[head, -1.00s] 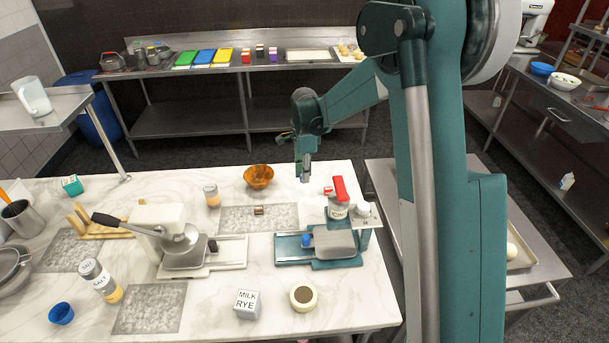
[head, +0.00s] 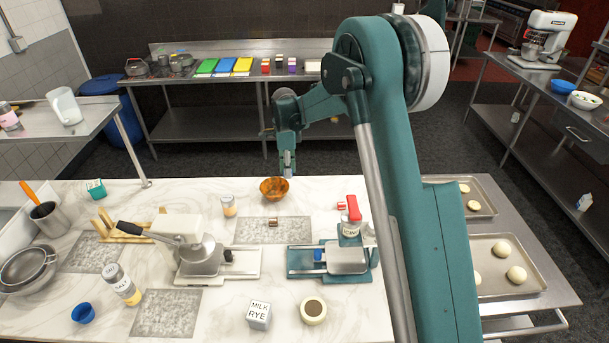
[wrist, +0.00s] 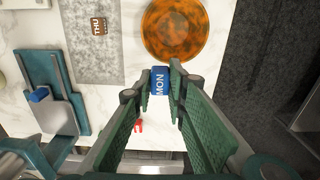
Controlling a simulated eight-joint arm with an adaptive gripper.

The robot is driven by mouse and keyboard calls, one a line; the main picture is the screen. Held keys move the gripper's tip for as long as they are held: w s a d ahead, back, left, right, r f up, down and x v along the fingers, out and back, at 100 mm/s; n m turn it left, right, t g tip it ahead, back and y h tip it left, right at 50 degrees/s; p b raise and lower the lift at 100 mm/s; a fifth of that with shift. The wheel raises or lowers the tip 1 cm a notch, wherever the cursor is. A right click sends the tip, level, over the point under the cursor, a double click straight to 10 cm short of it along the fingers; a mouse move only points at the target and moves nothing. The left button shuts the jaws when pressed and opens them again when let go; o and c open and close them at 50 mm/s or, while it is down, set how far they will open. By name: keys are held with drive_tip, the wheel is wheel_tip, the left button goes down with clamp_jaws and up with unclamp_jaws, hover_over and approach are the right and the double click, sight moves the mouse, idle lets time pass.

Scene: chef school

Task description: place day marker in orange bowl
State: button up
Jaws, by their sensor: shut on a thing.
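The orange bowl (head: 274,188) stands empty on the marble counter near its far edge; it also shows at the top of the wrist view (wrist: 175,30). A blue day marker reading MON (wrist: 160,82) is between the fingertips of my gripper (head: 288,165). In the wrist view my gripper (wrist: 161,77) is shut on this marker, just below the bowl's rim in the picture. The marker is too small to make out in the head view. A brown day marker reading THU (wrist: 98,26) lies on a grey mat (wrist: 82,62) left of the bowl.
A teal slicer (head: 300,262) with a red-topped bottle (head: 353,213) behind it stands front right of the bowl. A shaker (head: 229,206) stands left of the bowl. A white press (head: 200,255) is farther left. Marble around the bowl is clear.

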drive_tip(key=w+a+r+p, duration=0.1)
drive_tip(key=w+a, duration=0.1)
drive_tip(key=a, duration=0.4)
drive_tip(key=shift+w+r+p, duration=0.2)
drive_tip(key=shift+w+p, duration=0.05)
drive_tip(key=shift+p, duration=0.05)
drive_tip(key=shift+f, duration=0.2)
drive_tip(key=b, duration=0.2)
approach(274, 183)
drive_tip(key=shift+s+d+f, duration=0.1)
drive_tip(key=shift+s+f, duration=0.7)
drive_tip(key=shift+f, duration=0.2)
drive_tip(key=shift+s+d+f, duration=0.15)
drive_tip(key=shift+s+f, duration=0.6)
drive_tip(key=shift+f, duration=0.3)
drive_tip(key=shift+s+d+f, duration=0.1)
drive_tip(key=shift+s+f, duration=0.7)
drive_tip(key=shift+f, duration=0.2)
drive_tip(key=o, duration=0.8)
drive_tip(key=shift+r, duration=0.1)
